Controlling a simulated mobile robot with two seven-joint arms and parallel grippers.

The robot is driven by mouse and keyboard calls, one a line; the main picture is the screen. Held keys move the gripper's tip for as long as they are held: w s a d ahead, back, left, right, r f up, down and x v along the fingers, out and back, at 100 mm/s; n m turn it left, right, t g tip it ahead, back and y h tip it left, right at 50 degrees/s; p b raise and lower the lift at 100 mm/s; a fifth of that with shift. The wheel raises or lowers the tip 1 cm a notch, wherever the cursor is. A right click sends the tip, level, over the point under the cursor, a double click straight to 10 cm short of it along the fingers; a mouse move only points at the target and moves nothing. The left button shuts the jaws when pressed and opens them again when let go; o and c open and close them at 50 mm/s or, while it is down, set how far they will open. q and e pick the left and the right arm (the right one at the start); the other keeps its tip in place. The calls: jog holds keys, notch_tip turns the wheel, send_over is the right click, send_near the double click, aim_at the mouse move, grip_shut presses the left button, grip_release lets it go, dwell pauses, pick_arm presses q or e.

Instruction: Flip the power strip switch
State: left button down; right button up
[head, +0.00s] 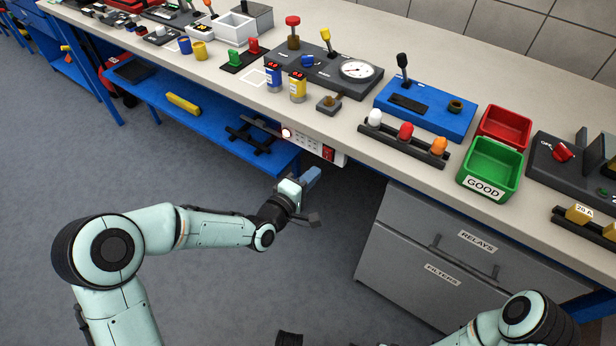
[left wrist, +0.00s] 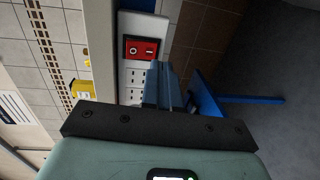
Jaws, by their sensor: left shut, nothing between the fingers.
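The white power strip (head: 302,143) is mounted along the bench's front edge, just below the worktop. Its red rocker switch (head: 328,153) is at the strip's right end. In the left wrist view, the strip (left wrist: 134,78) has sockets, and the switch (left wrist: 141,49) bears a line mark and a circle mark. I cannot tell which side is pressed in. My left gripper (head: 312,175) is shut and empty, with its blue fingers a little below and in front of the switch in the head view. In the left wrist view its fingertips (left wrist: 160,66) appear just beside the switch, apparently without touching.
A blue lower shelf (head: 215,118) is to the left and a grey drawer cabinet (head: 440,250) to the right. The floor in front is clear.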

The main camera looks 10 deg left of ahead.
pick_arm(q)
jog(key=s+a+f+p, duration=0.1)
jog(key=s+a, duration=0.2)
jog(key=s, duration=0.6)
jog(key=shift+s+a+f, duration=0.15)
jog(key=shift+a, duration=0.05)
pick_arm(e)
jog(key=shift+s+a+r+g, duration=0.2)
jog(key=shift+s+a+r, duration=0.1)
jog(key=shift+s+r, duration=0.2)
jog(key=shift+s+a+r+g, duration=0.25)
jog(key=shift+s+r, duration=0.1)
jog(key=shift+s, duration=0.25)
